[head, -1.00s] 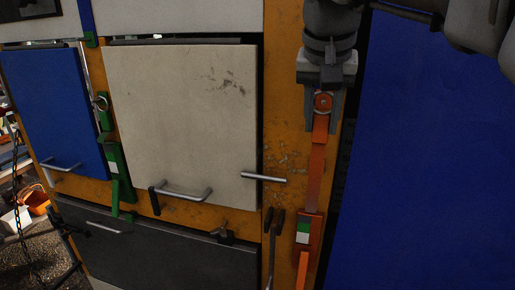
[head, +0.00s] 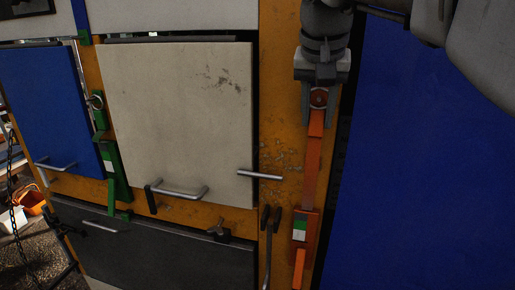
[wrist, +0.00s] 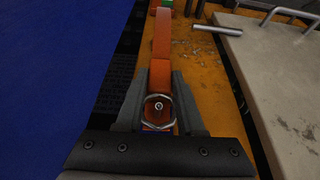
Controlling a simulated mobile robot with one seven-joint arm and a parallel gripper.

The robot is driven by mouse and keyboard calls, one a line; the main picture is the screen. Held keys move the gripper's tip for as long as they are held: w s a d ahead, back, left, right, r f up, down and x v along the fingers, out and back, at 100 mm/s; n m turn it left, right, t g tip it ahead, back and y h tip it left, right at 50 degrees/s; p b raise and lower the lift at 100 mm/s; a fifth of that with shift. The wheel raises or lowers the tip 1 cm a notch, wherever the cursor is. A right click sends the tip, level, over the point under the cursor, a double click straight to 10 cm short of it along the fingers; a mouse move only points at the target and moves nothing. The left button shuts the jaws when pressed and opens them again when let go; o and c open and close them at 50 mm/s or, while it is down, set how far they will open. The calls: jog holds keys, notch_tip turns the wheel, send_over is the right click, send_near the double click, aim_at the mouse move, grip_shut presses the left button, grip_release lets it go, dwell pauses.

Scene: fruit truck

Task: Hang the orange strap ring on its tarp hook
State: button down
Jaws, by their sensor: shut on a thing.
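The orange strap (head: 313,160) runs upright along the yellow-orange truck frame, taut, from a buckle with a green and white patch (head: 301,226) up to my gripper (head: 318,98). My gripper points down and is shut on the strap's ring end. In the wrist view, the metal ring (wrist: 147,112) sits between the fingers of my gripper (wrist: 159,106), with a round pin-like part showing in its middle. The strap (wrist: 161,45) leads away from it there. I cannot tell whether the ring is on the tarp hook; the fingers hide part of this spot.
A blue panel (head: 430,160) lies right of the strap, a cream door (head: 180,120) left of it. A metal bar handle (head: 260,174) sticks out near the strap. A green strap (head: 112,165) hangs further left. A dark lower panel (head: 160,250) is below.

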jog(key=shift+w+d+f, duration=0.25)
jog(key=shift+w+f, duration=0.25)
jog(key=shift+w, duration=0.2)
dwell(1.1)
dwell(0.5)
jog(key=shift+c, duration=2.2)
grip_release()
jog(key=v, duration=1.7)
jog(key=s+f+n+b, duration=0.1)
jog(key=s+f, duration=0.3)
jog(key=f, duration=0.9)
jog(key=s+d+f+n+t+y+b, duration=0.1)
jog(key=s+f+b, duration=0.3)
jog(key=f, duration=1)
jog(key=s+d+f+n+b, duration=0.1)
jog(key=s+f, duration=0.5)
jog(key=f, duration=0.7)
jog(key=shift+s+f+n+b, duration=0.2)
jog(key=shift+n+b, duration=0.1)
jog(key=shift+b, duration=0.45)
